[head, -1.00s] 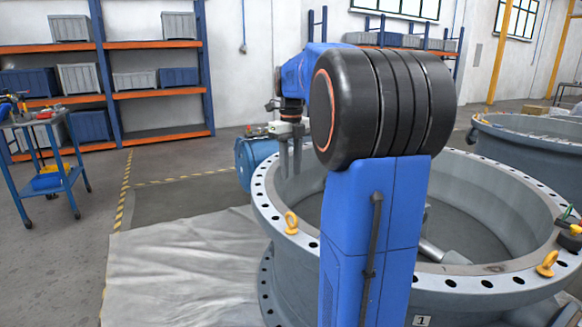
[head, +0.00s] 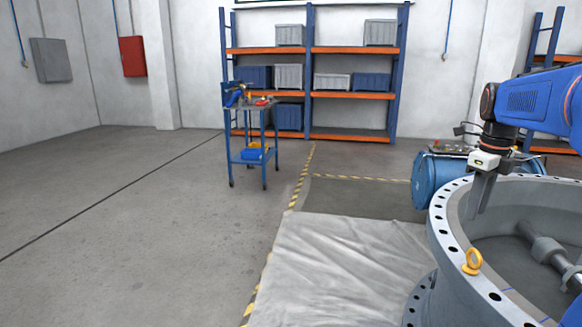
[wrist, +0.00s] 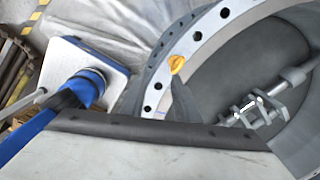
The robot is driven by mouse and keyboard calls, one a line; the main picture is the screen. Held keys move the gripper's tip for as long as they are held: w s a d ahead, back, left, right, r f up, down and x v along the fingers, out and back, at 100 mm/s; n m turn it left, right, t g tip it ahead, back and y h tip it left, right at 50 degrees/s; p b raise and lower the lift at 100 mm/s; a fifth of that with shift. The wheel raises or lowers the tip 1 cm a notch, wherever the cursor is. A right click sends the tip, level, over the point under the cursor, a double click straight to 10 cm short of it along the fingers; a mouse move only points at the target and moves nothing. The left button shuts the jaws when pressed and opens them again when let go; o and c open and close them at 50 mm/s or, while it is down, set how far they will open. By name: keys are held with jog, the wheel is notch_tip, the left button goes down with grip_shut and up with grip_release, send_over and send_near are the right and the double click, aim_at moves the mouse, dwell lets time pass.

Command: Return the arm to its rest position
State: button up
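My blue arm (head: 535,100) reaches in from the right edge. In the wrist view a grey finger (wrist: 183,103) points at the drilled flange (wrist: 205,42) beside a yellow lifting eye (wrist: 177,63). The valve's inner shaft (wrist: 265,103) lies to the right. My arm's rest position is not marked in view.
A blue tool cart (head: 252,140) and shelving (head: 350,95) stand farther back. The floor at left (head: 120,230) is clear.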

jog(key=s+a+f+n+t, duration=0.2)
jog(key=s+a+f+n, duration=0.5)
jog(key=n, duration=0.8)
jog(key=s+a+f+n+t, duration=0.2)
jog(key=s+a+f+n, duration=0.6)
jog(key=s+a+n, duration=0.5)
jog(key=a+n, duration=0.1)
jog(key=n, duration=0.1)
jog(key=shift+a+n, duration=0.2)
jog(key=shift+n, duration=0.2)
jog(key=shift+s, duration=0.1)
